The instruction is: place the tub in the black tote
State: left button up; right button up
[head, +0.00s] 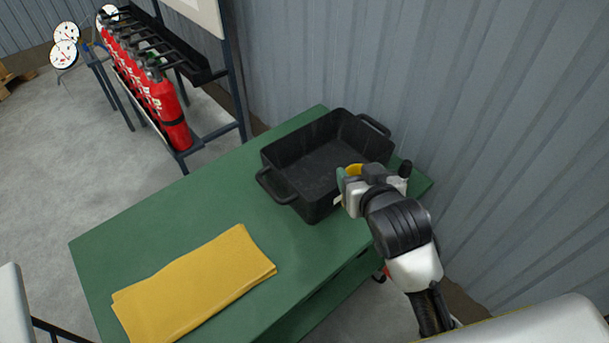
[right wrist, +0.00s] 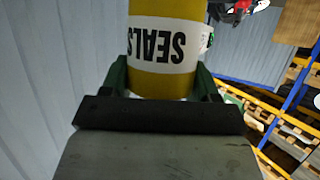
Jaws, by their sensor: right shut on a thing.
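The tub (right wrist: 165,50) is yellow with a white band that reads "SEALS", upside down in the right wrist view. My right gripper (right wrist: 162,82) is shut on it, with a green finger on each side. In the head view only a little yellow of the tub (head: 354,169) shows beside the right gripper (head: 349,181); the rest is hidden. The black tote (head: 302,168) stands on the green table and looks empty where its inside shows. The gripper and tub appear over the tote's right side; their height above it is hard to tell. My left gripper is not in view.
A folded yellow cloth (head: 195,285) lies on the near left of the green table (head: 150,228). The tote has a handle at each end. A corrugated wall (head: 400,70) stands close behind the table. Red extinguishers (head: 165,105) stand in a rack at back left.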

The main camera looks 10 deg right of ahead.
aim_at(306, 188)
jog(key=k+l+u, duration=0.1)
jog(key=l+u, duration=0.15)
jog(key=u, duration=0.2)
jog(key=k+l+u, duration=0.15)
jog(key=u, duration=0.35)
jog(key=k+l+u, duration=0.15)
jog(key=u, duration=0.3)
jog(key=l, duration=0.55)
jog(key=i+l, duration=0.1)
